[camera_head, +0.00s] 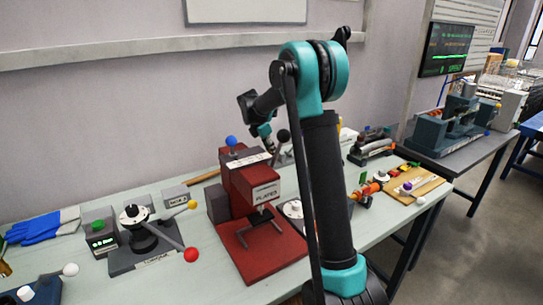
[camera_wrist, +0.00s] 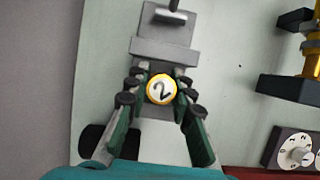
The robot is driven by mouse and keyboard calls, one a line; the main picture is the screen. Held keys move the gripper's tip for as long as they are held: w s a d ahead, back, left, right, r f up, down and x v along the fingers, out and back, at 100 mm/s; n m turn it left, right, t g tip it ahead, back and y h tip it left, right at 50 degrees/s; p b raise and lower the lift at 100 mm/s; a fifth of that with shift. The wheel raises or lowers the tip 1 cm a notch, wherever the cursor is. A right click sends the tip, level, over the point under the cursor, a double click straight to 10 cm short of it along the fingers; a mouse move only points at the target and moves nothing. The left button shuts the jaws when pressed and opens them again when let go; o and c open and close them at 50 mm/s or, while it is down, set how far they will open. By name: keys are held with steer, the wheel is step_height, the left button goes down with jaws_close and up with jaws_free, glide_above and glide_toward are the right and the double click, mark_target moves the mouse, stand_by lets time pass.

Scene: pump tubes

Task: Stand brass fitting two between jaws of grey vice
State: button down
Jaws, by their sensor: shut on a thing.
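Brass fitting two (camera_wrist: 162,89) shows end-on in the wrist view, a round brass rim around a white face marked 2. My gripper (camera_wrist: 160,90) is shut on it, one finger on each side. The grey vice (camera_wrist: 165,52) lies beneath and beyond it, with a wide jaw block just above the fitting in the picture and a screw handle at the top. The fitting overlaps the vice body; I cannot tell whether it stands between the jaws or hangs above them. In the head view my gripper (camera_head: 266,140) is small behind the red press, and the fitting is not clear there.
A red press (camera_head: 255,205) stands in front of my gripper in the head view. A black tool with a red-knobbed lever (camera_head: 146,238) is to its left. In the wrist view, a brass piece on a dark base (camera_wrist: 290,88) and a dial box (camera_wrist: 292,148) stand right.

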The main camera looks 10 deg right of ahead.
steer(key=shift+f, duration=1)
steer(key=c, duration=1.3)
jaws_free()
steer(key=shift+f, duration=0.1)
steer(key=v, duration=1.2)
